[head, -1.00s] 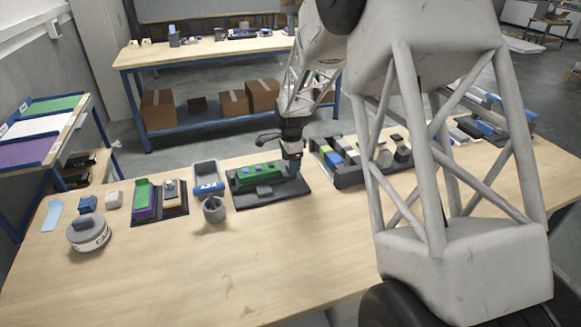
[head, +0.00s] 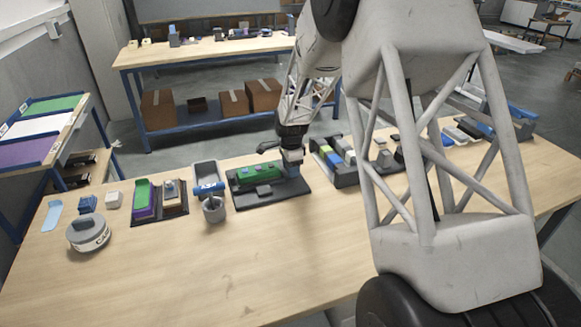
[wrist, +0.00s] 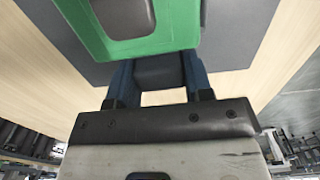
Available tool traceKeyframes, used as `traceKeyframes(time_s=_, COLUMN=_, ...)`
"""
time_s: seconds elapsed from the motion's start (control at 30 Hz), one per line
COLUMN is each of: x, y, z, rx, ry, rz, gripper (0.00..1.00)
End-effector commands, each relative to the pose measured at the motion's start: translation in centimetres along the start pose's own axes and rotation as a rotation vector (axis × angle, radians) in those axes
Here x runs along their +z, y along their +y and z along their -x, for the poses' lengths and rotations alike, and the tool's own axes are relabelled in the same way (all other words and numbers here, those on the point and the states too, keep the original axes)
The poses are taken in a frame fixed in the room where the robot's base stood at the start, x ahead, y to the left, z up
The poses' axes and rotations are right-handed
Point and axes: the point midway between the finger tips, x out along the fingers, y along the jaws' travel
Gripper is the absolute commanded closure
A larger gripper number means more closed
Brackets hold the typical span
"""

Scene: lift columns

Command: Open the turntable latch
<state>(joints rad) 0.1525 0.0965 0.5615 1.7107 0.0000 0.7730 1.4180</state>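A green part (head: 262,174) with a dark body inside sits on a dark base plate (head: 275,198) near the middle of the table. I cannot tell for sure which part is the turntable latch. My gripper (head: 292,158) points down at the right end of the green part. In the wrist view the blue fingers of my gripper (wrist: 160,84) stand apart on either side of a dark grey block (wrist: 159,72), just beside the green frame (wrist: 150,47). I cannot tell whether both fingers press on the block.
A blue-and-grey device (head: 209,188) stands left of the base plate. A green and purple block set (head: 147,200) and a round labelled device (head: 88,233) are farther left. A rack of coloured blocks (head: 335,160) is close on the right. The front tabletop is clear.

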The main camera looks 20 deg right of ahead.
Motion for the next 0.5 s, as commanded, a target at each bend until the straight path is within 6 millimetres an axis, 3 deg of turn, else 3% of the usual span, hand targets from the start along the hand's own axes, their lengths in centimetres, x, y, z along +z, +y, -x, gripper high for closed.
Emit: traceKeyframes(time_s=0.5, x=-0.72, y=-0.02, z=0.04, rx=0.0, ry=0.0, rz=0.0, gripper=0.68)
